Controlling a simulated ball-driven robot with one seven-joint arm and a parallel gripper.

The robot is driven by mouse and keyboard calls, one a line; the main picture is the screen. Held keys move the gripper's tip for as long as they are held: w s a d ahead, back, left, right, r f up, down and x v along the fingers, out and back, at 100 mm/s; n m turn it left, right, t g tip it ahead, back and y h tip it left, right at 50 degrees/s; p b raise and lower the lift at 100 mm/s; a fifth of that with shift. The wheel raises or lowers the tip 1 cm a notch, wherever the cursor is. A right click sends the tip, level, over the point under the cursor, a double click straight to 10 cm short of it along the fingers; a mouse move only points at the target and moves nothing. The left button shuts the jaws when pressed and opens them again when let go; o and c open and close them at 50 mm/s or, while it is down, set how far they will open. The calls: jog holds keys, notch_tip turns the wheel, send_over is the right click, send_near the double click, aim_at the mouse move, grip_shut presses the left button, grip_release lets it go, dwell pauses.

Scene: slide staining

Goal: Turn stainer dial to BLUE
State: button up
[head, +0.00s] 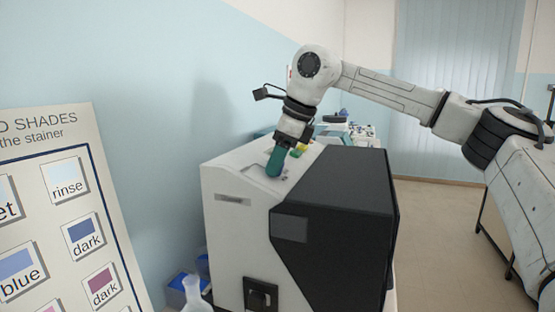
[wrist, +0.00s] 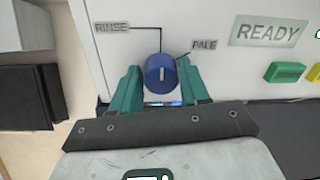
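The stainer (head: 235,205) is a white box with a dark front cover, below my arm in the head view. Its round blue dial (wrist: 161,74) shows in the wrist view, with a pale mark near its middle running roughly up and down. A RINSE label (wrist: 111,27) is at its upper left and a PALE label (wrist: 204,44) at its upper right, each with a thin line towards the dial. I see no BLUE label on the stainer. My gripper (wrist: 160,78) has teal fingers, one on each side of the dial. I cannot tell whether they touch it. In the head view my gripper (head: 275,162) hides the dial.
A READY display (wrist: 268,31), a green button (wrist: 285,72) and a yellow button (wrist: 314,73) lie right of the dial. A shade chart (head: 45,220) stands at left in the head view. A glass flask (head: 194,293) stands by the stainer. Open floor (head: 435,240) lies to the right.

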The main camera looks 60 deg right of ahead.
jog(key=c, duration=0.6)
jog(key=shift+c, duration=0.2)
jog(key=m+b, duration=0.2)
jog(key=m, duration=0.3)
jog(key=shift+m, duration=0.4)
jog(key=m+b, duration=0.1)
jog(key=m, duration=0.4)
jog(key=shift+d, duration=0.1)
jog(key=m+b, duration=0.1)
jog(key=m, duration=0.5)
jog(key=shift+m+g+b, duration=0.3)
jog(key=m+b, duration=0.1)
jog(key=m, duration=0.5)
jog(key=shift+d, duration=0.1)
jog(key=shift+m, duration=0.3)
